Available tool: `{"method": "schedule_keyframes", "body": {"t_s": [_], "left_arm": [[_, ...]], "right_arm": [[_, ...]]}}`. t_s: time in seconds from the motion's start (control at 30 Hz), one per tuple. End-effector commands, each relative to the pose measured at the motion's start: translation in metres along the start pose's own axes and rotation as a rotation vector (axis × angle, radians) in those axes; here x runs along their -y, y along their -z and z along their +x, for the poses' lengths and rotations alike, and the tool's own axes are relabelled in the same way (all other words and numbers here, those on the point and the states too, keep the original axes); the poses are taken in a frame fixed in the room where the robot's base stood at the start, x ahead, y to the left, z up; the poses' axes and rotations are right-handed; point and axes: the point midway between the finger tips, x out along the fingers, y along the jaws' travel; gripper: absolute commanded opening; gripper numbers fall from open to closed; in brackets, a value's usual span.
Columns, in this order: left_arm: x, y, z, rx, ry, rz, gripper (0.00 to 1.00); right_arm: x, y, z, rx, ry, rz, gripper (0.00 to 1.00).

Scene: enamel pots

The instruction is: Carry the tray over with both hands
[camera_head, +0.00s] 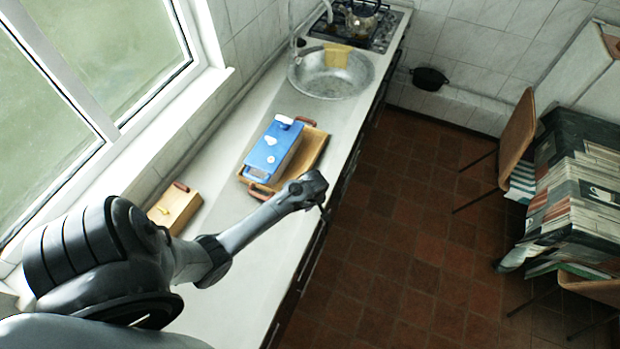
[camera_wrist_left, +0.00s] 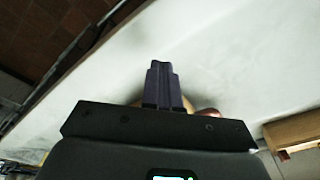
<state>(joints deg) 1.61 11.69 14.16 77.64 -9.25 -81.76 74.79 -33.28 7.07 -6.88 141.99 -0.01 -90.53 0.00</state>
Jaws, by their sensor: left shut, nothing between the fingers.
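The wooden tray (camera_head: 313,150) lies on the counter with a blue box (camera_head: 273,148) on it. One red-brown handle (camera_head: 261,191) shows at its near end, and another at its far end. My left gripper (camera_head: 323,209) hangs off the tray's near right corner, over the counter's edge side, apart from the handle. In the left wrist view its fingers (camera_wrist_left: 162,72) are together and empty above the pale counter. A small brownish piece shows behind the finger base there, mostly hidden; I cannot tell what it is. My right gripper is not in view.
A wooden box (camera_head: 175,207) stands on the counter (camera_head: 238,285) at the left, near the window wall. A round metal sink (camera_head: 330,82) and a stove (camera_head: 368,28) with a kettle lie beyond the tray.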

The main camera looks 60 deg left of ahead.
Motion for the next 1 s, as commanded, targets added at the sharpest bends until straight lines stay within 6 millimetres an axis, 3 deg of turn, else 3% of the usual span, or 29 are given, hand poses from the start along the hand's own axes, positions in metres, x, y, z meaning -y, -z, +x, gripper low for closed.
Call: {"method": "schedule_keyframes", "body": {"t_s": [0.03,0.1,0.2,0.37,0.9,1.0], "left_arm": [[-0.015,0.007,-0.007,-0.007,-0.028,-0.008,0.0],[-0.027,0.011,-0.014,-0.012,-0.049,-0.011,0.0],[-0.034,0.017,-0.019,-0.016,-0.062,-0.013,0.0],[-0.035,0.034,-0.019,-0.018,-0.064,-0.013,0.0],[-0.035,0.125,-0.004,-0.017,-0.064,-0.012,0.0],[-0.035,0.132,-0.001,-0.015,-0.063,-0.009,0.0]], "right_arm": [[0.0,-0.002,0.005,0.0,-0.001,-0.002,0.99],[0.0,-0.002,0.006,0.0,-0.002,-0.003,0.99],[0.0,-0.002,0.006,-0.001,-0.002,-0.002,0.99],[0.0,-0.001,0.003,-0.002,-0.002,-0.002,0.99],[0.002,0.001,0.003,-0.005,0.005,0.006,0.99],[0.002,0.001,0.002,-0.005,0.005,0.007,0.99]]}}
